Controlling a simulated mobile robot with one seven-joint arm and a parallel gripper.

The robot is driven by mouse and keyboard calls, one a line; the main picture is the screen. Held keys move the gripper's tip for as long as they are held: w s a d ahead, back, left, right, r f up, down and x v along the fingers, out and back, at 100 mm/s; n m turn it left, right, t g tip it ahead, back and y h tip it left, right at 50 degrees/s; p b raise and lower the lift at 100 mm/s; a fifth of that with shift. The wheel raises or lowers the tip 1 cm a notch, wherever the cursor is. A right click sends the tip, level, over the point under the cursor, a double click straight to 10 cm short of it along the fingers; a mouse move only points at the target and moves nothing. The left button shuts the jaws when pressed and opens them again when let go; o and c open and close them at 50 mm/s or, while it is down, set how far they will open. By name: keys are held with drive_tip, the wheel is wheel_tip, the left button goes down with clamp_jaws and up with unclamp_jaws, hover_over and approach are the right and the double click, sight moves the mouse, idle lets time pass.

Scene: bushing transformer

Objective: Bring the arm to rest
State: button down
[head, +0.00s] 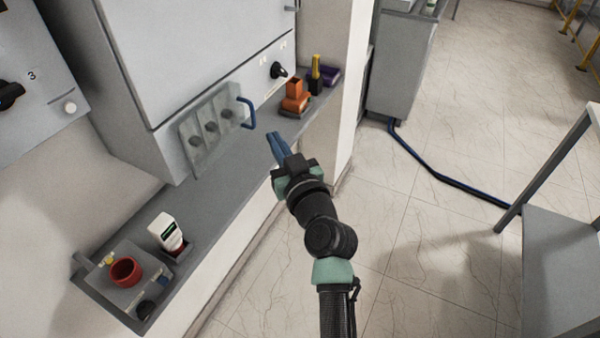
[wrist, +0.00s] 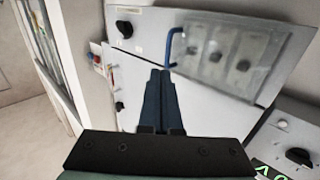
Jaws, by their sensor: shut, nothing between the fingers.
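My gripper (head: 275,137) is in the middle of the head view, at the end of my raised, outstretched arm. Its two blue fingers are shut together with nothing between them. In the head view the fingertips point toward the blue handle (head: 247,113) of the clear cover (head: 212,126) on the grey cabinet, with a gap between them. In the wrist view the shut fingers (wrist: 160,75) appear in the middle, and the blue handle (wrist: 172,47) and clear cover (wrist: 228,52) show beyond them.
A grey ledge (head: 200,205) runs below the cabinet (head: 190,50). A grey table (head: 560,260) stands at the right. A blue hose (head: 440,176) lies on the tiled floor, which is otherwise largely clear.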

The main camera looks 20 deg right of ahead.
drive_tip(key=s, duration=0.2)
drive_tip(key=s+b, duration=0.1)
drive_tip(key=s, duration=0.2)
drive_tip(key=shift+s+d+f+b, duration=0.1)
drive_tip(key=shift+s+f+b, duration=0.3)
drive_tip(key=a+r+n+t, duration=0.1)
drive_tip(key=a+r, duration=0.3)
drive_tip(key=r, duration=0.4)
drive_tip(key=a+r+n+t+y, duration=0.1)
drive_tip(key=a+r+t, duration=0.15)
drive_tip(key=r, duration=0.55)
drive_tip(key=a+r+t, duration=0.1)
drive_tip(key=a+r, duration=0.3)
drive_tip(key=r, duration=0.4)
drive_tip(key=s+a+r+t, duration=0.2)
drive_tip(key=s+r, duration=0.4)
drive_tip(key=r, duration=0.3)
drive_tip(key=s+a+r+m+t, duration=0.1)
drive_tip(key=s+a+r+t, duration=0.2)
drive_tip(key=s+a+r, duration=0.2)
wheel_tip(320, 180, up, 4)
drive_tip(key=shift+s+r+m, duration=0.1)
drive_tip(key=shift+s+m, duration=0.2)
drive_tip(key=shift+s, duration=0.75)
